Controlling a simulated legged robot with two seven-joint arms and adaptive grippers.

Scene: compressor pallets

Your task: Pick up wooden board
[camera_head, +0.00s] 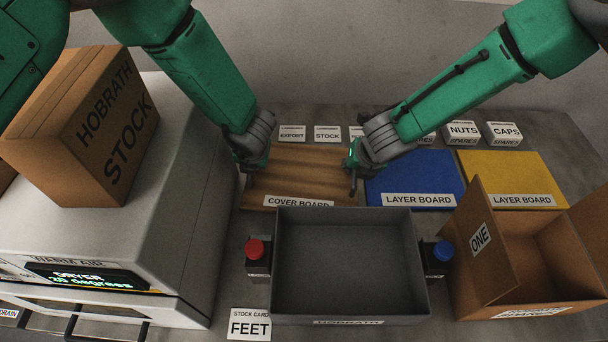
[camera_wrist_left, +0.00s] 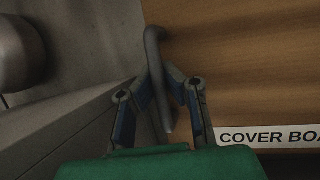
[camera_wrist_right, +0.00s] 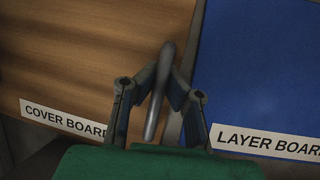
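The wooden board (camera_head: 305,170), brown and labelled COVER BOARD, lies flat on the table behind the grey tray. It also shows in the left wrist view (camera_wrist_left: 245,75) and the right wrist view (camera_wrist_right: 95,60). A dark upright bar, seemingly a handle, stands at each side edge of the board. My left gripper (camera_head: 249,177) is at the board's left edge, its fingers closed around the left bar (camera_wrist_left: 157,75). My right gripper (camera_head: 353,178) is at the right edge, its fingers closed around the right bar (camera_wrist_right: 160,90). The bars' lower ends are hard to see.
A blue layer board (camera_head: 412,178) lies close to the right, then a yellow one (camera_head: 515,170). The grey tray (camera_head: 350,317) is in front, between a red button (camera_head: 255,249) and a blue button (camera_head: 443,250). A white dryer (camera_head: 180,190) stands left, an open carton (camera_head: 530,285) right.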

